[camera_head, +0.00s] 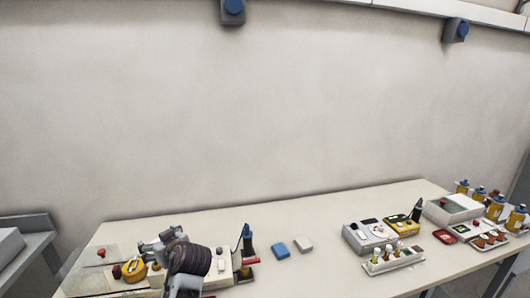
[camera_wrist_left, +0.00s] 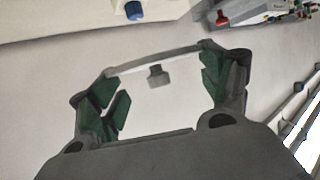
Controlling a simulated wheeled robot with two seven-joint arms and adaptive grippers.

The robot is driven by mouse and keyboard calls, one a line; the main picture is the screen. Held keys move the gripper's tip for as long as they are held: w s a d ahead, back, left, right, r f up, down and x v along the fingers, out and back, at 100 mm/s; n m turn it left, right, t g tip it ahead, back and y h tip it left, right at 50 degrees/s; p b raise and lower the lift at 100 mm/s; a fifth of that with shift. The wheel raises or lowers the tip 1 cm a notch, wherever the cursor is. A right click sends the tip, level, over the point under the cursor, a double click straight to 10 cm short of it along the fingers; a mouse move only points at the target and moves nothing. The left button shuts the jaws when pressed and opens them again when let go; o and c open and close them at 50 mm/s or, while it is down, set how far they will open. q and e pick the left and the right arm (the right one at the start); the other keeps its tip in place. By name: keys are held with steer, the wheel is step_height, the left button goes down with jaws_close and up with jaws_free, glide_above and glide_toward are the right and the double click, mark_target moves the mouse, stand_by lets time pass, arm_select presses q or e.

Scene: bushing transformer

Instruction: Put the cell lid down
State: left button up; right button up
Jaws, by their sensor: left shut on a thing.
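My left gripper (camera_head: 160,243) is over the left part of the table in the head view, with my dark wrist in front of it. In the left wrist view, my left gripper (camera_wrist_left: 158,85) has its green-padded fingers spread wide on both sides of a pale, flat piece with a grey far edge and a small grey knob. This piece seems to be the cell lid (camera_wrist_left: 165,103), held between the fingers. Its outline blends into the pale background. I cannot make out the lid in the head view, where the gripper and wrist may hide it. My right gripper is not in view.
Near my left gripper are a yellow round device (camera_head: 134,268), a red knob (camera_head: 101,253) and a blue-and-black device (camera_head: 247,241). Blue (camera_head: 280,250) and white (camera_head: 303,244) blocks lie mid-table. A vial rack (camera_head: 393,262) and several bottles stand right.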

arm_select(q)
steer(key=shift+w+d+r+m+t+h, duration=1.05)
steer(key=shift+d+m+h, duration=0.75)
steer(key=shift+d, duration=0.85)
steer(key=shift+w+d+r+m+t+h, duration=1)
steer(key=shift+d+m+h, duration=0.8)
steer(key=shift+d, duration=0.8)
steer(key=s+f+h, duration=0.1)
steer(key=s+f, duration=0.3)
steer(key=f, duration=0.3)
steer(key=s+f+m+b, duration=0.1)
steer(key=s+f, duration=0.3)
steer(key=f, duration=0.3)
steer(key=s+f+m+h+b, duration=0.1)
steer(key=s+f, duration=0.3)
steer(key=f, duration=0.4)
steer(key=shift+s+a+f+h, duration=0.1)
steer(key=shift+s+a+h, duration=0.05)
steer(key=shift+a+h, duration=0.15)
steer(key=shift+s+f, duration=0.45)
steer(key=shift+f, duration=0.1)
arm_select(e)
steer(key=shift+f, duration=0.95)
